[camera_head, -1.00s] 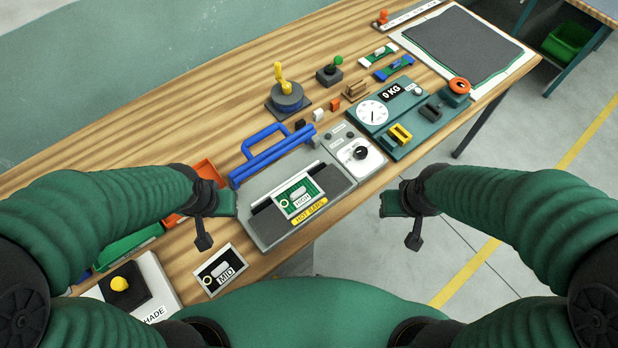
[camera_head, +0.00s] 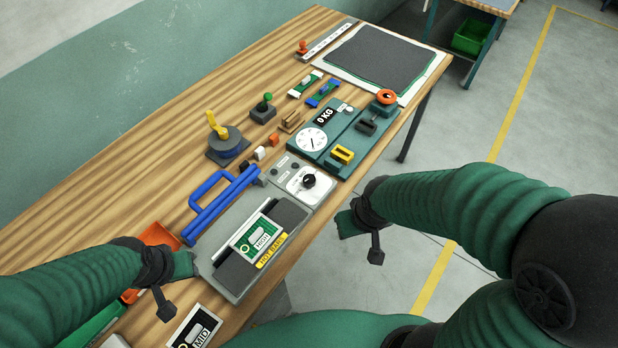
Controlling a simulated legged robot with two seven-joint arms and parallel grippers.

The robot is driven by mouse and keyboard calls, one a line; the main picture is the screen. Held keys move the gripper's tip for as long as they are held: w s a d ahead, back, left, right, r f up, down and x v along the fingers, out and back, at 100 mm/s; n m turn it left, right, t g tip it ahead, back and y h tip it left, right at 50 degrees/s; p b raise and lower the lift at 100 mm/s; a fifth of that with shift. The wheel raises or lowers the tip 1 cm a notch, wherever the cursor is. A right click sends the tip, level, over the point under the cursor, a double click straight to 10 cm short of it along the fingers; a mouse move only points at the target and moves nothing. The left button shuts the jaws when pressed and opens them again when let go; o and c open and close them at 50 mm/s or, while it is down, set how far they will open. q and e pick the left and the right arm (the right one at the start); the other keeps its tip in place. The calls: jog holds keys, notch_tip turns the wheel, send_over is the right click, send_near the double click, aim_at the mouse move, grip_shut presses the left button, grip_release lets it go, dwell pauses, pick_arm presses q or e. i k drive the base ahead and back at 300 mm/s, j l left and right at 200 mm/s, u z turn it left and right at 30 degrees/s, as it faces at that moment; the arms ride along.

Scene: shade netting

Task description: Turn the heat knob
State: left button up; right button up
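The heat knob (camera_head: 309,181) is a small black round knob on a white dial plate. It sits on the grey control panel (camera_head: 286,170) of the hot bar machine (camera_head: 236,277), which has a blue bar handle (camera_head: 222,206) and a yellow HOT BARS label. My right gripper (camera_head: 362,232) is off the table's front edge, right of and nearer than the knob, not touching it. My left gripper (camera_head: 178,285) is left of the machine, over the table. Both grippers look empty, but their finger gaps are not clear.
A teal scale base (camera_head: 333,165) with a dial and yellow block stands just beyond the knob. A yellow-handled round device (camera_head: 225,140) and a green-knobbed joystick (camera_head: 263,109) stand behind. A MID card (camera_head: 196,330) lies at the near left. Floor is free right of the table.

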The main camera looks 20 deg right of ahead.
aim_at(309, 179)
jog(key=l+u, duration=0.6)
jog(key=u, duration=0.15)
jog(key=k+l+u, duration=0.15)
jog(key=u, duration=0.2)
jog(key=l, duration=0.1)
